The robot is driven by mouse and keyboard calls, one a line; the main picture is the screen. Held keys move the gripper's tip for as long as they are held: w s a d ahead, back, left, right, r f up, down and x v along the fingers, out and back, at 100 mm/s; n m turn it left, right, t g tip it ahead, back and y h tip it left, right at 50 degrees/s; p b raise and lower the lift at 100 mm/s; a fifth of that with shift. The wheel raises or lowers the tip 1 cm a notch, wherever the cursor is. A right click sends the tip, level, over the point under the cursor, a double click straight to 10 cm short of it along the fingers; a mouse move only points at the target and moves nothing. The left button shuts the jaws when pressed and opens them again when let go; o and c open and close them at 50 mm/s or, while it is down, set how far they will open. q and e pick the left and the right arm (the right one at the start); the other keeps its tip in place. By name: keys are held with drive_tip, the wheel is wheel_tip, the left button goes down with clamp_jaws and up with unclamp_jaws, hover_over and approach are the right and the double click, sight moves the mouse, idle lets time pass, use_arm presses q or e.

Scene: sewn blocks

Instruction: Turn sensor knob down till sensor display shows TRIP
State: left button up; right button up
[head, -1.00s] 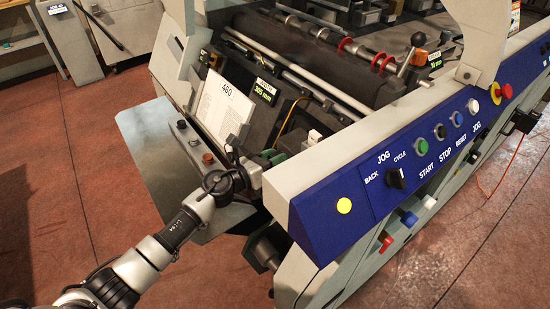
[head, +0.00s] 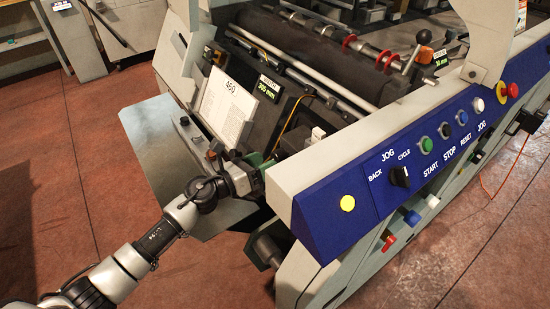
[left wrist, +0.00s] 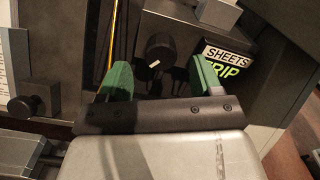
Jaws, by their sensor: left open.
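The sensor knob (left wrist: 160,50) is a round black knob with a white mark, in the left wrist view. The sensor display (left wrist: 226,66) has a "SHEETS" label and bright green letters reading "RIP"; my right-hand finger hides what stands before them. My left gripper (left wrist: 160,72) is open, with its two green fingers apart. The knob shows between and beyond the fingers, with visible gaps to both. In the head view my left gripper (head: 257,164) is at the machine's near corner, and the knob and this display cannot be made out there.
Another black knob (left wrist: 25,105) sits at the left in the left wrist view. The blue control panel (head: 325,215) with several buttons lies right of my arm. A grey sloped tray (head: 155,140) is left of it. Open red floor (head: 60,200) lies at the left.

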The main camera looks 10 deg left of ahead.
use_arm(q)
drive_tip(key=v, duration=0.6)
drive_tip(key=shift+b, duration=0.45)
drive_tip(key=shift+r, duration=0.1)
